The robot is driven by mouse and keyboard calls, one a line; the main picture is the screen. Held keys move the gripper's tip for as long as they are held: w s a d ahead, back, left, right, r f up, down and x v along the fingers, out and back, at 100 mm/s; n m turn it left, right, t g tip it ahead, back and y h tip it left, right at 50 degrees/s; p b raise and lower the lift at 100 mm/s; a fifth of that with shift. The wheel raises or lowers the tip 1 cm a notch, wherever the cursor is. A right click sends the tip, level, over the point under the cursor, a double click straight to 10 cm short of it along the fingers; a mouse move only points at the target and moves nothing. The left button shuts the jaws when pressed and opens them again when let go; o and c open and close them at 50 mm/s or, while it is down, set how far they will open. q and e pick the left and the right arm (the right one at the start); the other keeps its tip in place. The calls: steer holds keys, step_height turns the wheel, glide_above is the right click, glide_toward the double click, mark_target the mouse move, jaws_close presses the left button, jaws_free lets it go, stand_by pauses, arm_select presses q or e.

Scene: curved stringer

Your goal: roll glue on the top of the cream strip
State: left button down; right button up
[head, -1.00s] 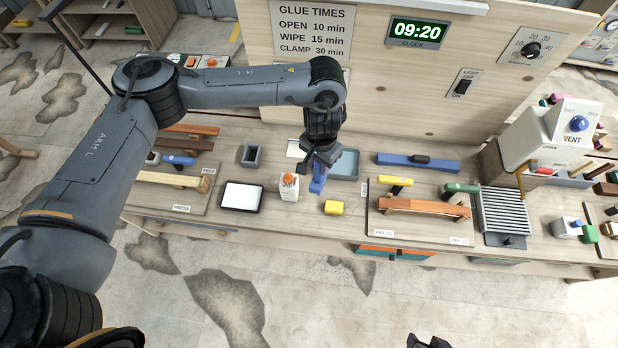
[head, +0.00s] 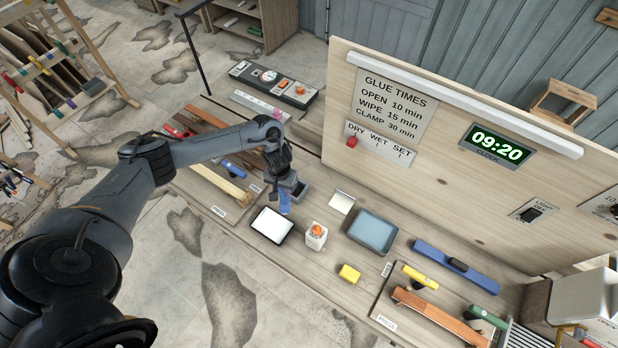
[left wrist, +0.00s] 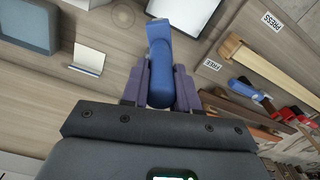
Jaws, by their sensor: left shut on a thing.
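The cream strip (head: 222,186) lies on the left press board, left of my left gripper. It also shows at the right of the left wrist view (left wrist: 272,75). My left gripper (head: 284,186) is shut on the handle of a blue roller-like tool (head: 285,205), which hangs down just above the back edge of a white-topped, dark-rimmed tray (head: 272,226). The tool fills the middle of the left wrist view (left wrist: 161,60); whether its end touches the tray or carries glue, I cannot tell. A glue bottle (head: 316,237) with an orange cap stands right of the tray. My right gripper is out of view.
A blue-grey tray (head: 373,232), a yellow sponge-like block (head: 349,273) and a blue bar-shaped tool (head: 456,266) lie to the right. A blue-handled clamp (head: 232,169) lies behind the cream strip.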

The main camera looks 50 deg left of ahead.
arm_select(q)
steer(key=s+a+f+b, duration=0.1)
steer(key=s+f+b, duration=0.5)
steer(key=f, duration=0.3)
steer(key=shift+s+a+b, duration=0.2)
steer(key=shift+s+b, duration=0.1)
stand_by(0.3)
steer(key=shift+f, duration=0.55)
stand_by(1.1)
stand_by(1.3)
steer(key=shift+f+p, duration=0.15)
steer(key=shift+p, duration=0.15)
stand_by(0.7)
